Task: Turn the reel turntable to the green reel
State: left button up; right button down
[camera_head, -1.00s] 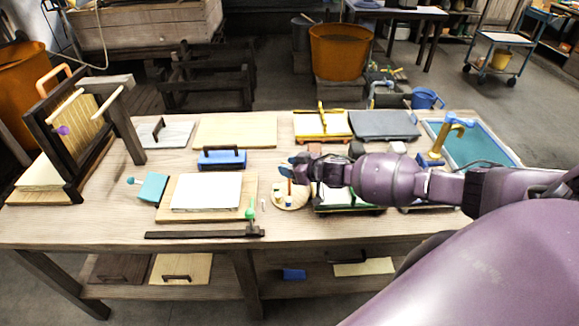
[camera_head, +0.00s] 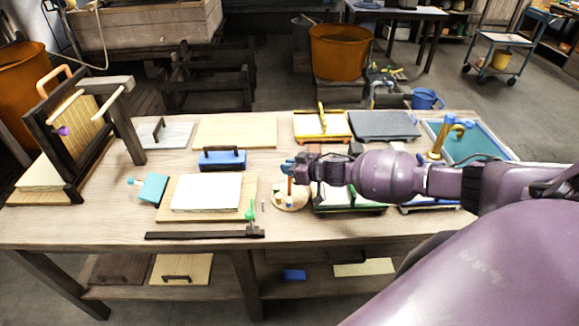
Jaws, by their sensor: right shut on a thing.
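The reel turntable (camera_head: 299,205) is a small round pale wooden disc on the bench, right of the white slab. Small reels (camera_head: 281,203) stand on its front part; they are too small to tell which is green. A reddish-brown upright post (camera_head: 290,186) rises from the disc. My right gripper (camera_head: 287,169) comes in from the right above the disc, its blue fingertips shut on the top of this post. The gripper and wrist hide the back of the turntable. My left gripper is not in view.
A white slab on a board (camera_head: 250,190) lies left of the turntable, with a green-knobbed dark bar (camera_head: 205,235) in front. A green-edged tray (camera_head: 350,210) sits close on the right under my arm. A blue block with a dark handle (camera_head: 222,160) stands behind left.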

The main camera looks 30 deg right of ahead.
jog(key=shift+w+r+n+g+y, duration=0.1)
jog(key=shift+n+g+y, duration=0.5)
jog(key=shift+n+y, duration=0.5)
jog(key=shift+n+g+y+b, duration=0.3)
jog(key=shift+n+g+y, duration=0.2)
jog(key=shift+n+y, duration=0.3)
jog(key=n+g+y+b, duration=0.2)
jog(key=n+g, duration=0.1)
jog(key=shift+f+b, duration=0.3)
jog(key=shift+b, duration=0.05)
jog(key=shift+n+g+y+b, duration=0.8)
jog(key=shift+n+g+b, duration=0.2)
jog(key=shift+n, duration=0.1)
jog(key=shift+r, duration=0.25)
jog(key=c, duration=1.2)
grip_release()
jog(key=shift+o, duration=0.2)
